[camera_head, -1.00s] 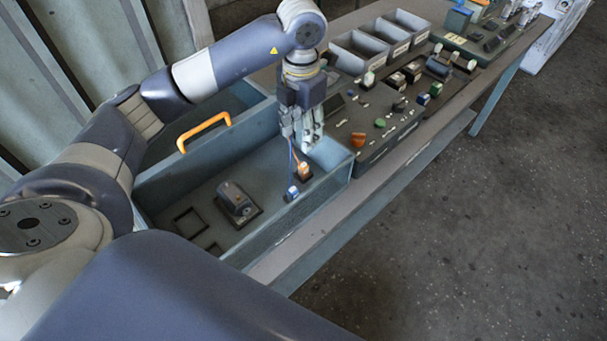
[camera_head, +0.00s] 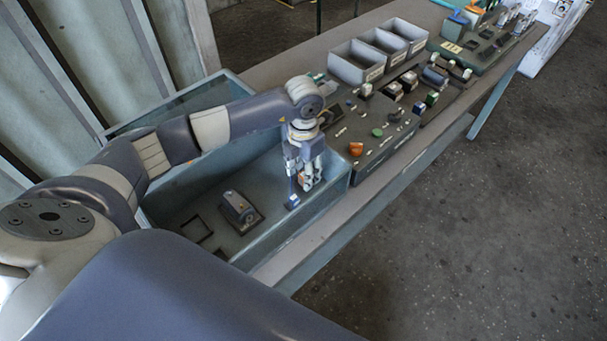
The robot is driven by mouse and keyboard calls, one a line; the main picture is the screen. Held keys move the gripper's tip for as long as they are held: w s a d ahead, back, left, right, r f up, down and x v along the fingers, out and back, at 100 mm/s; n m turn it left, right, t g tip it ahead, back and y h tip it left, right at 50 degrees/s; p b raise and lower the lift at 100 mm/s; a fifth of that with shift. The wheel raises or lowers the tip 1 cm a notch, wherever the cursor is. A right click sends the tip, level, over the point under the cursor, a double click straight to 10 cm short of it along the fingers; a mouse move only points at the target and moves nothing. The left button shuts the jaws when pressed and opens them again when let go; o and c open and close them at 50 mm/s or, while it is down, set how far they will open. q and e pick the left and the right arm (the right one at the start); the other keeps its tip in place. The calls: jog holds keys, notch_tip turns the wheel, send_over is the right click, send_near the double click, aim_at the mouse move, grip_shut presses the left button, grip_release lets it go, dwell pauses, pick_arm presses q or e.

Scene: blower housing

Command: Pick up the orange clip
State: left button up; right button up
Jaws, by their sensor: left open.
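My left gripper (camera_head: 307,184) reaches down into the right end of the open grey-blue housing (camera_head: 335,190). Its fingers are open and low, over the spot where the orange clip stood. The clip itself is hidden behind the fingers, so I cannot tell whether they touch it. A blue clip (camera_head: 292,202) with a thin blue wire sits just left of and in front of the fingertips. My right gripper is not in view.
A dark motor-like block (camera_head: 238,208) sits on the housing floor. The housing walls rise close around the gripper. A parts tray (camera_head: 372,160) with several small parts, including an orange piece (camera_head: 355,148), lies to the right. Grey bins (camera_head: 357,62) stand behind it.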

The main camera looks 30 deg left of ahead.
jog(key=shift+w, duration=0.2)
pick_arm(q)
jog(key=c, duration=0.9)
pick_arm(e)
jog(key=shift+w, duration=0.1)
